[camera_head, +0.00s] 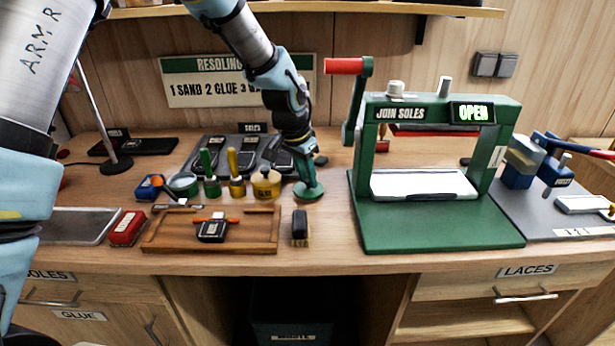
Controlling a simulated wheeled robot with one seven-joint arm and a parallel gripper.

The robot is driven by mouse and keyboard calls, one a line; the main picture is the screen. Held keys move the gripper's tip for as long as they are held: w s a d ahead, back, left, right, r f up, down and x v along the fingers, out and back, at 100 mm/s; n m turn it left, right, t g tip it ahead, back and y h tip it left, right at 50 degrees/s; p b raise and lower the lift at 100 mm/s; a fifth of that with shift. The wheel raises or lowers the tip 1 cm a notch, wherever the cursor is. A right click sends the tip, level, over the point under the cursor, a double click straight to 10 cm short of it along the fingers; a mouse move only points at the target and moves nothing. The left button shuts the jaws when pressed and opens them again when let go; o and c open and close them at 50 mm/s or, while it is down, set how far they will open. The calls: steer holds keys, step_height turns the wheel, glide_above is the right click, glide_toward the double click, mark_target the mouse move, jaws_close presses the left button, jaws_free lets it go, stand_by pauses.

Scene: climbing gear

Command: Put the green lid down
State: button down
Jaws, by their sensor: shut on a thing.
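The green lid (308,191) is a flat dark green disc. It is at the workbench top, between the yellow pot and the green press. My gripper (305,176) points down from above and is shut on the lid from its upper side. I cannot tell whether the lid touches the bench or is held just above it. The fingertips are small in this view and partly merge with the lid's green.
A yellow pot (266,184) stands just left of the lid. A dark brush (300,228) lies in front of it. The green press (440,215) stands to the right, and a wooden tray (165,232) lies front left. A narrow bare strip of bench separates lid and press.

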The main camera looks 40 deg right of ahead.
steer(key=shift+f, duration=0.55)
steer(key=shift+f, duration=0.1)
steer(key=shift+f, duration=0.15)
steer(key=c, duration=0.7)
jaws_free()
